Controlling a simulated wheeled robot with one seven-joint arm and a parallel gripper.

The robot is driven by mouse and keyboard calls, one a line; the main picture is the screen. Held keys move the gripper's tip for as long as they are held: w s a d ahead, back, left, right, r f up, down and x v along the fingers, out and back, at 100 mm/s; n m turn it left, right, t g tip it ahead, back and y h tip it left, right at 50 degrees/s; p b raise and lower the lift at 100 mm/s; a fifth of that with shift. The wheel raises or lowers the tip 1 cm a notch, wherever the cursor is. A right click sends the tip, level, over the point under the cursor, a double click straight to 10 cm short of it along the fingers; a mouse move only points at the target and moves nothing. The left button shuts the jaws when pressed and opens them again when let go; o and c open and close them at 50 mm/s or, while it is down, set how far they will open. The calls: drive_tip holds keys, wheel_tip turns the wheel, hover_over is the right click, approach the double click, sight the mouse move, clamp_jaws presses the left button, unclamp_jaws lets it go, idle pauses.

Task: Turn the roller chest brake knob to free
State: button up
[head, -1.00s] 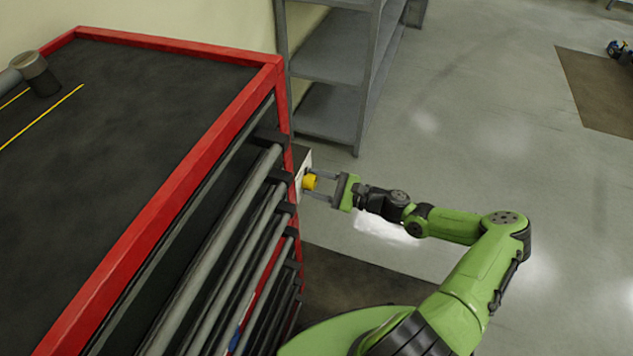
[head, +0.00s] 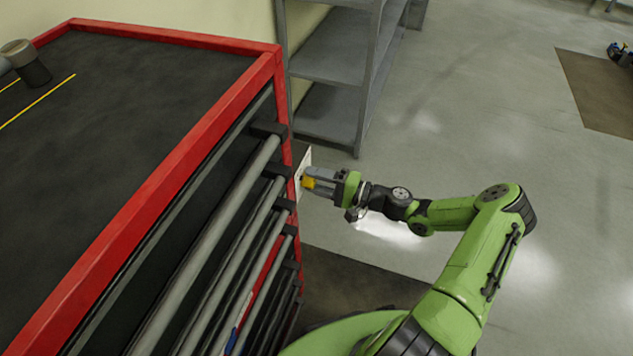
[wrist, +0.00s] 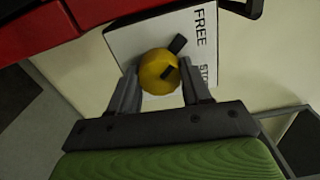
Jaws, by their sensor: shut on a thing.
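The brake knob (wrist: 158,72) is round and yellow, with a dark mark on its face. It sits on a white plate (wrist: 126,42) lettered FREE, with a second word starting "ST" partly hidden by a finger. A short black bar (wrist: 177,43) shows at the knob's upper right edge, toward the FREE side; I cannot tell whether it is part of the knob. My gripper (wrist: 160,88) is shut on the knob, one finger on each side. In the head view, my gripper (head: 322,180) meets the knob (head: 308,183) at the side of the red roller chest (head: 150,185).
Dark drawers with long grey handles (head: 215,240) line the chest's front. A grey shelf unit (head: 330,110) stands behind the chest. A dark cylindrical thing (head: 34,68) is on the chest top. Open floor (head: 480,110) lies to the right.

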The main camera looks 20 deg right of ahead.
drive_tip(key=shift+r+n, duration=0.25)
drive_tip(key=shift+n, duration=0.35)
drive_tip(key=o, duration=1.1)
drive_tip(key=shift+c, duration=0.2)
drive_tip(key=shift+f, duration=0.1)
drive_tip(key=p+v, duration=0.1)
drive_tip(key=v, duration=1.4)
drive_tip(key=shift+s+d+p, duration=0.25)
drive_tip(key=shift+d+p, duration=0.05)
drive_tip(key=shift+p, duration=0.1)
